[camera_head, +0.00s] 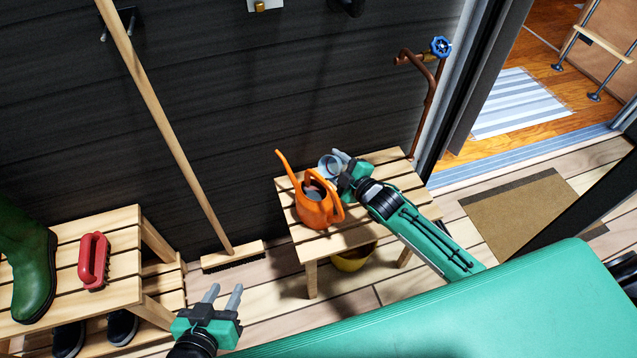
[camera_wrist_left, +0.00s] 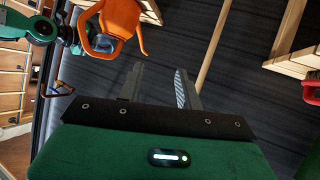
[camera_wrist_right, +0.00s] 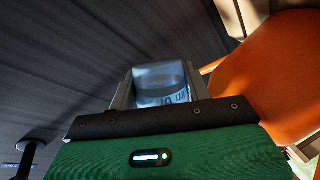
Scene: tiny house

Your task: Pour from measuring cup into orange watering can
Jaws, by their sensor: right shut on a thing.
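The orange watering can (camera_head: 312,211) stands on a small slatted wooden table, its spout pointing up and to the left. It also shows in the left wrist view (camera_wrist_left: 122,16) and fills the right side of the right wrist view (camera_wrist_right: 270,75). The clear measuring cup (camera_head: 328,164) is just behind the can's top. My right gripper (camera_head: 345,168) is shut on the cup, which shows between its fingers in the right wrist view (camera_wrist_right: 160,84). I cannot tell how far the cup is tilted or what is in it. My left gripper (camera_head: 224,300) is open and empty, low in front of the table.
The slatted table (camera_head: 345,240) has a yellow bucket (camera_head: 352,260) beneath it. A broom (camera_head: 172,140) leans on the dark wall. A bench at left holds a green boot (camera_head: 30,270) and a red brush (camera_head: 93,262). A copper tap pipe (camera_head: 430,95) rises behind the table.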

